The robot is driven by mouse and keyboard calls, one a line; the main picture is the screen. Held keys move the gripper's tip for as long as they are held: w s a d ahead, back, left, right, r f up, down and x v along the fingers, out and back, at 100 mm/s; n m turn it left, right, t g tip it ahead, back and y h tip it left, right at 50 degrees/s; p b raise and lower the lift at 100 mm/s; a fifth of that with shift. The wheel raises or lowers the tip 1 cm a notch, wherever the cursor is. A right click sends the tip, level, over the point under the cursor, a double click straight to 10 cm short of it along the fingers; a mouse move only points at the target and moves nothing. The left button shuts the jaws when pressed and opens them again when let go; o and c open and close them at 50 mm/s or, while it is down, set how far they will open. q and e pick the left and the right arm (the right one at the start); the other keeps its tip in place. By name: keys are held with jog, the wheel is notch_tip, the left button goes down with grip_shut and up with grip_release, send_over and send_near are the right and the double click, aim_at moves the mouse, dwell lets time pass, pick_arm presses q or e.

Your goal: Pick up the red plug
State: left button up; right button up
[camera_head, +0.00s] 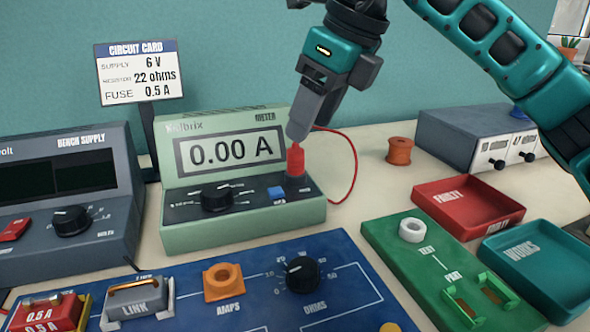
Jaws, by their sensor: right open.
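The red plug (295,161) stands upright on the right part of the green meter's (173,222) front panel, beside a blue button. The meter's display reads 0.00 A. My right gripper (298,132) comes down from above, its grey fingers just over the plug's top, overlapping it in the picture. It is open; I cannot tell whether the fingers touch the plug or stand around it. A red wire (355,160) loops from behind the fingers down to the table right of the meter; its join to the plug is hidden. My left gripper is not in view.
A bench supply (112,225) stands left of the meter, a circuit card sign (140,73) behind it. A blue board (200,318) lies in front. At the right are a green board (395,262), red tray (423,190), teal tray (572,306), orange spool (399,151) and grey box (455,140).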

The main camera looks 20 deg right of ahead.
aim_at(298, 150)
jog(key=shift+b+x, duration=0.9)
jog(key=shift+x, duration=2.2)
jog(key=shift+s, duration=0.1)
grip_shut()
